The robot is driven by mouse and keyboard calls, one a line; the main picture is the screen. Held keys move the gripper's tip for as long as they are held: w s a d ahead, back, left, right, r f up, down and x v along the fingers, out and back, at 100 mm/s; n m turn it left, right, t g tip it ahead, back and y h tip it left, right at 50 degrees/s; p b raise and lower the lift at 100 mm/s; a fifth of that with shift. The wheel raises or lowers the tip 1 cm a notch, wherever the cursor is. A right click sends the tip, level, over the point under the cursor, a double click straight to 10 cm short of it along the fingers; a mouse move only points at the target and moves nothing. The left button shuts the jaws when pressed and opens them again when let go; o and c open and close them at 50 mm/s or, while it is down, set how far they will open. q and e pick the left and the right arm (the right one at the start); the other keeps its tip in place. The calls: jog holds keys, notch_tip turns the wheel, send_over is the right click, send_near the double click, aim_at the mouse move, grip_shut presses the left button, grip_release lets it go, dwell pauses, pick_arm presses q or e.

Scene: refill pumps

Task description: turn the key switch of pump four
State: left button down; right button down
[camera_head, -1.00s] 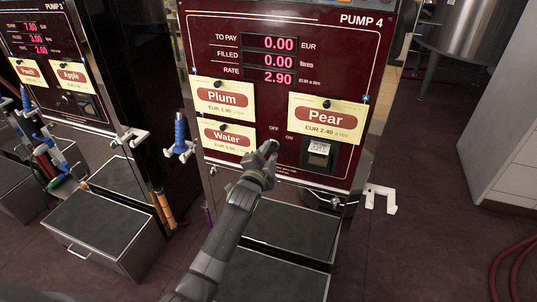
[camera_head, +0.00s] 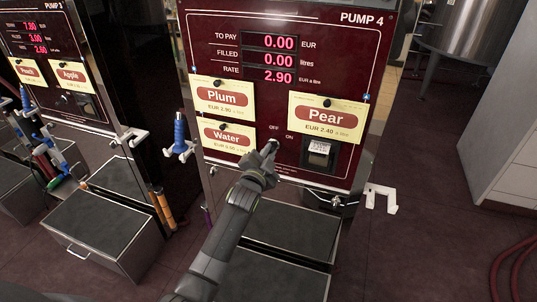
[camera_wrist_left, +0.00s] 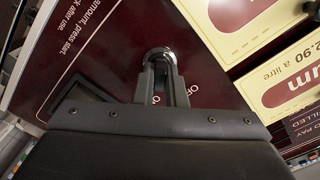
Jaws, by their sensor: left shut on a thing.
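Pump four (camera_head: 285,120) is a dark red panel with a lit display and an OFF/ON legend. My left gripper (camera_head: 270,147) reaches up to the panel just below that legend. Its fingers are shut on the key switch, whose round metal collar (camera_wrist_left: 160,57) shows at the fingertips in the left wrist view. The fingers (camera_wrist_left: 162,85) hide most of the switch, so I cannot tell its exact angle. The display (camera_head: 271,59) reads 0.00, 0.00 and 2.90. My right gripper is not in view.
Plum (camera_head: 226,97), Water (camera_head: 228,134) and Pear (camera_head: 327,118) cards surround the switch. A slot unit (camera_head: 319,152) sits to its right. A blue-handled nozzle (camera_head: 180,132) hangs left of the panel, and a white bracket (camera_head: 381,196) sticks out on the right. Pump three (camera_head: 55,60) stands at left.

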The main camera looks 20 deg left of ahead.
pick_arm(q)
jog(key=shift+f+n+b, duration=0.15)
jog(key=shift+n+b, duration=0.8)
jog(key=shift+n, duration=3.75)
jog(key=c, duration=1.5)
grip_release()
jog(key=s, duration=1.1)
jog(key=s+b, duration=0.1)
jog(key=s, duration=0.5)
jog(key=shift+s+a, duration=0.2)
jog(key=shift+a, duration=0.1)
